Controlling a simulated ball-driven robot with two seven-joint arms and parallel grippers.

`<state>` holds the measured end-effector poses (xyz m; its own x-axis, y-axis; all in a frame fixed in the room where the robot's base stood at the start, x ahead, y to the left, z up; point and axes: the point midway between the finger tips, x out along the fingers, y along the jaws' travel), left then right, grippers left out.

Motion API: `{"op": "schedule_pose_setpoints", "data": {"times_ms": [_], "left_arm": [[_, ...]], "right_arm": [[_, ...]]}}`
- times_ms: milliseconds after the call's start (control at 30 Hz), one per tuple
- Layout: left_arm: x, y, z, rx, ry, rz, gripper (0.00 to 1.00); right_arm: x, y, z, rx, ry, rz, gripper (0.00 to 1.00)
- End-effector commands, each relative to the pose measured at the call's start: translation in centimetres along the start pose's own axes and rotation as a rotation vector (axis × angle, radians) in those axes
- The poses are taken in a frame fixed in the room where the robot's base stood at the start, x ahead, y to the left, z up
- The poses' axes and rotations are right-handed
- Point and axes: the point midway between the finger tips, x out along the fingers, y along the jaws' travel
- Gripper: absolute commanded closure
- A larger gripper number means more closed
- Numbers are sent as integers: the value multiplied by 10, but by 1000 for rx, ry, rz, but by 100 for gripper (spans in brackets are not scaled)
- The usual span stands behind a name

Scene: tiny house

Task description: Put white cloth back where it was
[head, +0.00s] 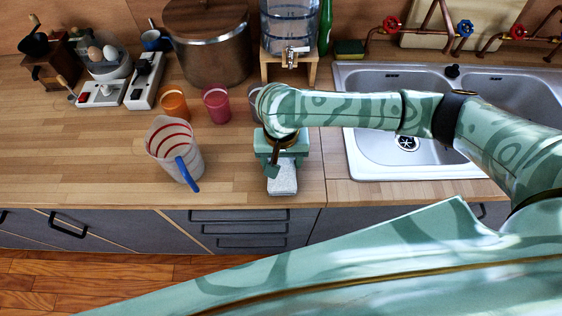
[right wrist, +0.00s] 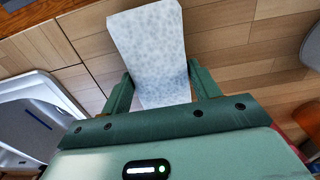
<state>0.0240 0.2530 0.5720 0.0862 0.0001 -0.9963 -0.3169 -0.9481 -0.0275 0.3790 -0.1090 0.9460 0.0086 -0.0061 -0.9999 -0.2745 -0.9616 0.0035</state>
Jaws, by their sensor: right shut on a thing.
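The white cloth (head: 282,179) is a flat, folded, pale rectangle with a faint pattern. In the head view it shows at the front part of the wooden counter, left of the sink. In the right wrist view the cloth (right wrist: 148,45) reaches out from between the two fingers. My right gripper (head: 280,160) points down over the counter and is shut on the cloth; its fingers (right wrist: 160,88) are on either side of it. I cannot tell whether the cloth touches the counter. My left gripper is not in view.
A double sink (head: 375,160) lies to the right. A measuring jug (head: 170,140) with a blue handle stands left of the gripper. Orange (head: 174,106) and pink (head: 216,106) cups stand behind. A green and yellow sponge (head: 349,48) lies behind the sink. The counter's front left is clear.

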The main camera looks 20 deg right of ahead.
Motion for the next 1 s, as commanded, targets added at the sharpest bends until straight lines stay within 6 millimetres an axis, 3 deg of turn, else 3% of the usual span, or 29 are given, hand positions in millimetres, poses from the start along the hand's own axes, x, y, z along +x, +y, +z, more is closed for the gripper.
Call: {"op": "schedule_pose_setpoints", "data": {"times_ms": [333,367,400,433,767,1000], "left_arm": [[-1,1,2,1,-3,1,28],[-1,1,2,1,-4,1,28],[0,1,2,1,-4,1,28],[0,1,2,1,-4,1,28],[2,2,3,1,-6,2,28],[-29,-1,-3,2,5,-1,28]], "right_arm": [[3,0,0,0,0,0,57],[4,0,0,0,0,-1,33],[4,0,0,0,0,-1,22],[4,0,0,0,0,-1,17],[1,0,-1,-1,3,-2,17],[-51,0,-1,-2,6,-2,17]]}}
